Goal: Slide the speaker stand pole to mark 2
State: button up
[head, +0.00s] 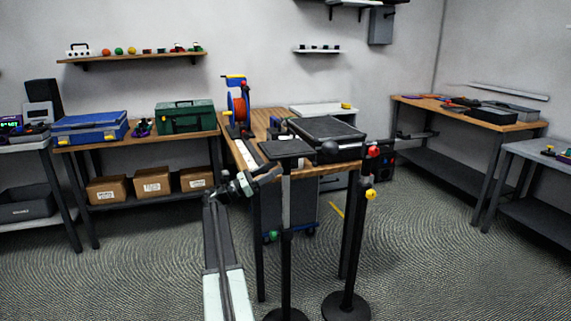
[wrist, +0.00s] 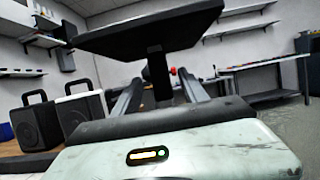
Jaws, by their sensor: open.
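The speaker stand has a flat black top plate (head: 287,149) on an upright dark pole (head: 287,205), in front of the wooden table. A green knob (head: 272,235) shows beside its lower pole. My gripper (head: 275,175) is just below the plate at the pole's left side. In the wrist view, my gripper (wrist: 160,88) is open, with its two dark fingers on either side of the pole (wrist: 156,75) as seen. The plate (wrist: 150,27) is above them. I cannot tell whether the fingers touch the pole. No mark 2 is readable in either view.
A second black stand with a red knob (head: 373,152) and yellow knob (head: 370,194) stands close on the right. The wooden table (head: 262,120) is behind, holding a black tray-like case (head: 328,130) and an orange cable reel (head: 238,108). Floor is open at right.

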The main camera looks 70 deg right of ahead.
aim_at(282, 164)
jog(key=p+x, duration=0.1)
jog(key=x, duration=0.4)
jog(key=shift+r+p, duration=0.1)
jog(key=shift+p, duration=0.25)
jog(key=shift+s+d, duration=0.2)
jog(key=shift+s, duration=0.05)
grip_shut()
dwell(0.7)
